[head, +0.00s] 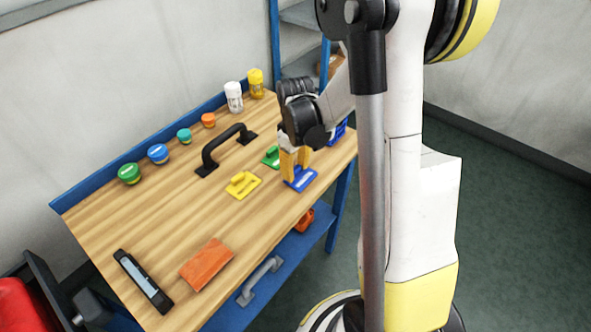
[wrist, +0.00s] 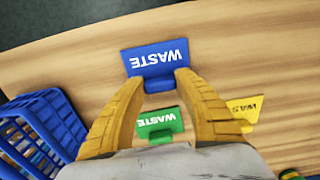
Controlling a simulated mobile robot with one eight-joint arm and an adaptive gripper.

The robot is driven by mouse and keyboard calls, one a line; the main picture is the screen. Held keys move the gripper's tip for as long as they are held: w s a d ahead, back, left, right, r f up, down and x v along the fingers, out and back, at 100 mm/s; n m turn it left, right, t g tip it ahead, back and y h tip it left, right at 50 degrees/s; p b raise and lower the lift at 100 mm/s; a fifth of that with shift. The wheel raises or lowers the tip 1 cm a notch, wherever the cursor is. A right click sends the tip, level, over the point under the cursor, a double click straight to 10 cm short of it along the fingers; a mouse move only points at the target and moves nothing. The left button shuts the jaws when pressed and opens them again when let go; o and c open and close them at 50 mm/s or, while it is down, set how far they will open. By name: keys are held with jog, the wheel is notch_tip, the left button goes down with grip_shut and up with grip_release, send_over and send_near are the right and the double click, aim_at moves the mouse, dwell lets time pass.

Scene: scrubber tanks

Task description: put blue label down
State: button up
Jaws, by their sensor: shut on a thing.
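The blue label (head: 302,179) is a flat plate with a raised grip, near the right end of the wooden table (head: 150,230). In the wrist view the blue label (wrist: 155,60) reads "WASTE" and lies between and just beyond my yellow fingertips. My gripper (head: 295,172) points down and is shut on the label's grip; it also shows in the wrist view (wrist: 162,82). The label is at or very near the table top; I cannot tell whether it touches. The green label (wrist: 160,124) and yellow label (wrist: 245,108) lie close by.
A blue basket (wrist: 40,125) stands near the table's right end. An orange block (head: 207,264) and a black device (head: 143,280) lie at the front left. Bare wood surrounds them.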

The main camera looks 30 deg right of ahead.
aim_at(295, 169)
jog(key=shift+f, duration=0.2)
jog(key=o, duration=0.8)
jog(key=shift+c, duration=0.2)
jog(key=shift+r, duration=0.1)
notch_tip(295, 169, up, 12)
jog(key=p, duration=0.5)
jog(key=s+a+r+m+t, duration=0.4)
jog(key=s+a+r+t, duration=0.3)
jog(key=s+a+r, duration=0.4)
jog(key=shift+s+a, duration=0.7)
jog(key=shift+s, duration=0.05)
